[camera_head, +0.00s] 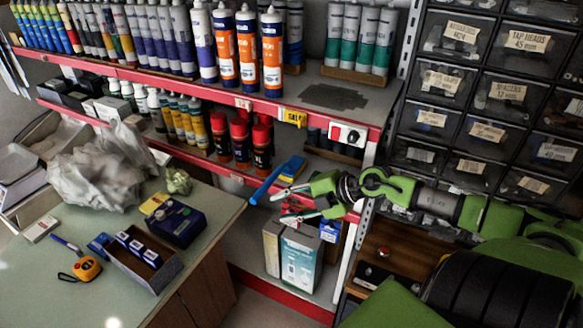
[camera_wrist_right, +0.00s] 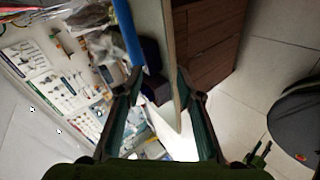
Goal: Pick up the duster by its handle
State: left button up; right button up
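The duster's long blue handle (camera_head: 267,186) sticks out past the red-edged shelf in the head view. A blue and yellow piece (camera_head: 291,168) is at its upper end; I cannot tell whether this is the duster's head. My right gripper (camera_head: 279,208) is open, with its green-grey fingers apart just right of and below the handle. In the right wrist view, the blue handle (camera_wrist_right: 128,34) comes down from the top and ends near the left fingertip of my right gripper (camera_wrist_right: 159,76). Nothing visible is held between the fingers. My left gripper is not in view.
Red-capped cans (camera_head: 240,140) stand on the shelf left of the duster. A boxed item (camera_head: 293,255) stands on the lower shelf below the gripper. A counter (camera_head: 209,230) with small boxes is at the left; drawer bins (camera_head: 456,80) rise at the right.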

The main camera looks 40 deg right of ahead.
aim_at(265, 186)
jog(key=s+d+n+g+h, duration=0.2)
jog(key=d+g+h, duration=0.1)
jog(key=d, duration=0.2)
jog(key=w+a+p, duration=0.1)
jog(key=w, duration=0.2)
jog(key=w+a, duration=0.1)
jog(key=w, duration=0.3)
jog(key=w+a+p, duration=0.1)
jog(key=w+a, duration=0.1)
jog(key=w, duration=0.2)
jog(key=shift+w+a+r+p, duration=0.1)
jog(key=shift+r+p, duration=0.2)
jog(key=shift+r, duration=0.1)
jog(key=shift+p+x, duration=0.35)
jog(key=shift+x, duration=0.8)
jog(key=shift+f, duration=0.3)
pick_arm(q)
jog(key=r, duration=0.3)
jog(key=shift+s+d+r, duration=0.2)
jog(key=shift+s, duration=0.1)
pick_arm(e)
grip_shut()
